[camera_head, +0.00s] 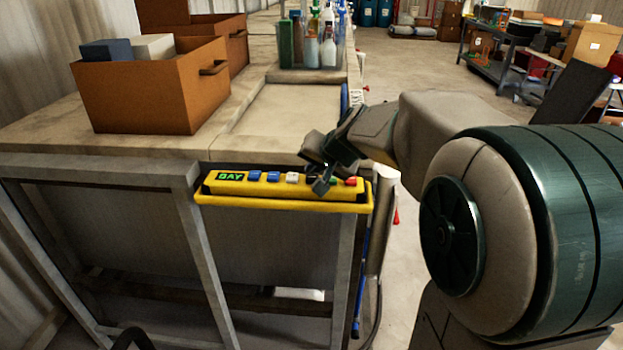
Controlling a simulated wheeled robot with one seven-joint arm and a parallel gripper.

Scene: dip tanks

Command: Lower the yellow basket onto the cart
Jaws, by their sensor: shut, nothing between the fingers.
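A yellow control box (225,188) with a green "BAY" label hangs on the front edge of the bench. It carries a row of buttons: two blue ones (273,176), a white one (292,178), a green one (334,182) partly hidden, and a red one (351,182) at the right end. My gripper (321,187) is shut and empty, its tips pointing down at the box between the white and red buttons. Its fingers hide part of the row; I cannot tell whether they touch a button. No yellow basket or cart can be made out.
The bench top (285,120) behind the box holds a brown crate (155,90) at the left and a clear bin of bottles (308,50) at the back. Open floor (430,65) lies to the right, with a shelf table (500,55) beyond.

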